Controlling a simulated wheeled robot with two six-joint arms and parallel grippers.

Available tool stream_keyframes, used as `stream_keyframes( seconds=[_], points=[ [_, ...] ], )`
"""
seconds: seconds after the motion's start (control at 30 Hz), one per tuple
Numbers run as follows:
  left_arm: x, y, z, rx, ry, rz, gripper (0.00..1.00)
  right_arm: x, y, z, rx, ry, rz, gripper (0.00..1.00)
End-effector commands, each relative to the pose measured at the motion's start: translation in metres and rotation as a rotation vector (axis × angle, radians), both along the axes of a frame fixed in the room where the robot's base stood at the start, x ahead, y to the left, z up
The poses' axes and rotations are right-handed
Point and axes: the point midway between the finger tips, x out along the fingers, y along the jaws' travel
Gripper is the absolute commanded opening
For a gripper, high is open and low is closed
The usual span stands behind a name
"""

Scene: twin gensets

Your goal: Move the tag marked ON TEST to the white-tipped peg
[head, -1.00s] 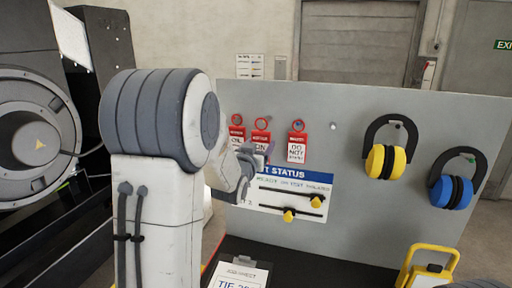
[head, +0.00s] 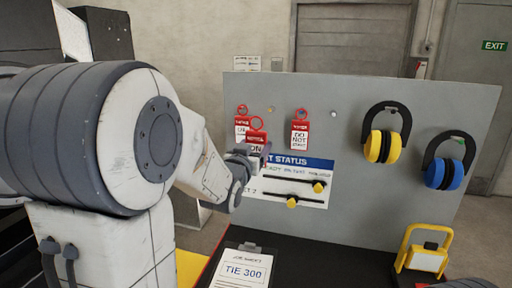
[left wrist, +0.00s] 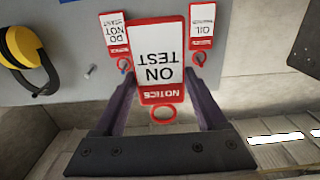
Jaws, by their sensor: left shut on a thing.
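The red-and-white ON TEST tag (head: 256,138) is held in my left gripper (head: 257,154), in front of the grey board. In the left wrist view the tag (left wrist: 160,55) sits upside down between the two fingers (left wrist: 160,92), its red ring toward the camera. A bare peg (head: 271,110) shows just right of the tag. The white-tipped peg (head: 333,114) is bare, right of the DO NOT START tag (head: 300,135); it looks like the peg (left wrist: 90,71) at left in the left wrist view. My right gripper is not in view.
Another red tag (head: 241,128) hangs left of the held one; the left wrist view shows it as the OIL tag (left wrist: 203,30). Yellow ear defenders (head: 382,146) and blue ones (head: 444,173) hang at right. A clipboard (head: 243,270) and yellow lockout piece (head: 424,260) are below.

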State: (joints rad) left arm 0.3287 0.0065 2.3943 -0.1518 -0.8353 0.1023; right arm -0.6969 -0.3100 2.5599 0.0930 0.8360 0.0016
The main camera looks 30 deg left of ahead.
Motion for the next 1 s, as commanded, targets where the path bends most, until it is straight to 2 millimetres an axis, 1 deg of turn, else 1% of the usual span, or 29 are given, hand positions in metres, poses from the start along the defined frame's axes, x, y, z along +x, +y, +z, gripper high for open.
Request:
stream_keyframes(
  seconds=[0.5, 0.67, 1.0],
  points=[
    [0.001, -0.003, 0.013, 0.0, -0.002, -0.004, 0.2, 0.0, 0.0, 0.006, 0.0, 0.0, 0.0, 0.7],
    [0.001, -0.003, 0.015, 0.0, -0.001, -0.004, 0.2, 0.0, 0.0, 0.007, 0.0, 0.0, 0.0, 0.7],
    [-0.014, -0.006, 0.014, 0.0, -0.001, -0.003, 0.2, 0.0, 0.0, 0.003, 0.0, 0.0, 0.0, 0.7]
  ],
)
